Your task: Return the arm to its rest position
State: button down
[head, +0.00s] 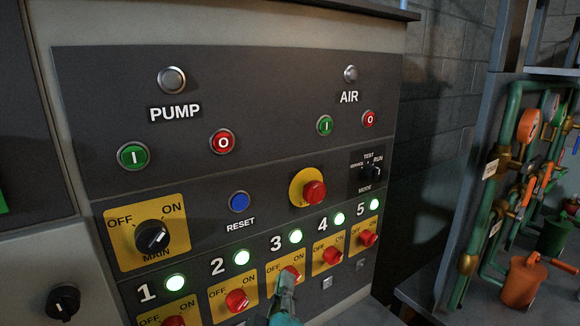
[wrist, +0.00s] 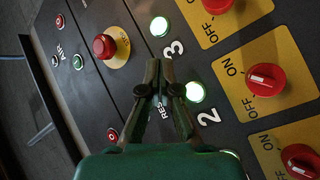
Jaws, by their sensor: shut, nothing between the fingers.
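My gripper (head: 286,284) shows at the bottom of the head view, in front of the lower part of the red knob 3 (head: 291,271). In the wrist view my gripper (wrist: 160,72) is shut and empty, its fingertips together over the dark panel near the numbers 2 and 3. It hides part of the RESET label there. I cannot tell whether it touches the panel. Most of my arm is out of the head view.
The control panel (head: 290,115) carries several lit green lamps above red knobs. The MAIN knob (head: 152,237), RESET button (head: 239,201) and red stop button (head: 314,192) sit above. Green pipes (head: 513,120) and an orange can (head: 522,282) stand at right.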

jog(key=s+d+f+g+y, duration=0.1)
jog(key=s+d+f, duration=0.3)
jog(key=f, duration=0.4)
jog(key=s+d+f+g+y, duration=0.1)
jog(key=s+d+f, duration=0.3)
jog(key=f, duration=0.4)
jog(key=s+d+f+g+y, duration=0.1)
jog(key=s+d+f+y, duration=0.15)
jog(key=s+f, duration=0.4)
jog(key=s+d+f+m+h, duration=0.1)
jog(key=s+d+m, duration=0.2)
jog(key=s, duration=0.5)
jog(key=s+d+f+m+h, duration=0.1)
jog(key=s+d+f+m, duration=0.1)
jog(key=s, duration=0.6)
jog(key=s+d+f+m+g+h, duration=0.1)
jog(key=s+d+m, duration=0.3)
jog(key=s, duration=0.4)
jog(key=shift+s+d+f+m, duration=0.2)
jog(key=shift+s+f+m, duration=0.1)
jog(key=shift+f, duration=0.05)
jog(key=c, duration=1.9)
grip_release()
